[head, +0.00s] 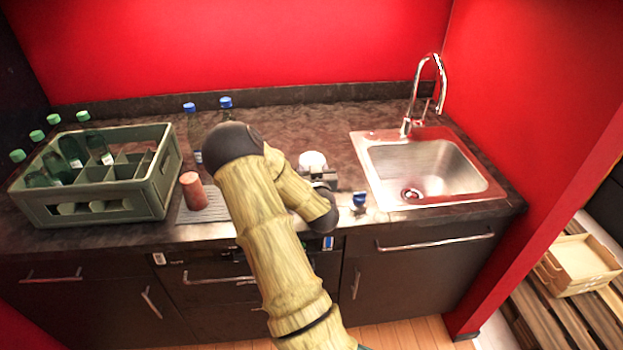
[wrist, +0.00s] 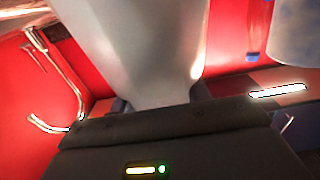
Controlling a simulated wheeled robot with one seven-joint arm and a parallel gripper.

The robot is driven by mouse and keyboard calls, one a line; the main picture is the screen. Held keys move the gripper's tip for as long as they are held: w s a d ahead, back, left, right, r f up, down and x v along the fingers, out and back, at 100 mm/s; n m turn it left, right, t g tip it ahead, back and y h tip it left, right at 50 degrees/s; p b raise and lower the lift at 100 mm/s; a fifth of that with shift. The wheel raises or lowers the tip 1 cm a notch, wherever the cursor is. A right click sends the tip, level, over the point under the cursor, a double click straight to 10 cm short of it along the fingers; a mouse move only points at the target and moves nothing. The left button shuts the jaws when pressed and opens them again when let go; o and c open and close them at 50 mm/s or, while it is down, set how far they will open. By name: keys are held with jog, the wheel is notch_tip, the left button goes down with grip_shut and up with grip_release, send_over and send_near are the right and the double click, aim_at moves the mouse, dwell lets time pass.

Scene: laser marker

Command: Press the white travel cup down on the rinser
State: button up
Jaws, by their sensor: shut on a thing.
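The white travel cup (head: 312,160) shows over the counter behind my wrist, left of the sink. My gripper (head: 320,176) is shut on it; the gripper and arm hide its lower part. In the wrist view the pale cup (wrist: 140,45) fills the upper middle, between the dark fingers of my gripper (wrist: 157,103). I cannot make out the rinser for sure in either view, nor whether the cup touches it.
A steel sink (head: 420,170) with a tall tap (head: 436,75) is at right. A green crate (head: 150,195) of bottles stands at left. A reddish-brown cup (head: 193,190), blue-capped bottles (head: 226,104) and a small blue-topped item (head: 359,199) stand near my arm.

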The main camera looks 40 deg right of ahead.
jog(key=shift+r+p, duration=2.4)
jog(key=shift+r, duration=2.15)
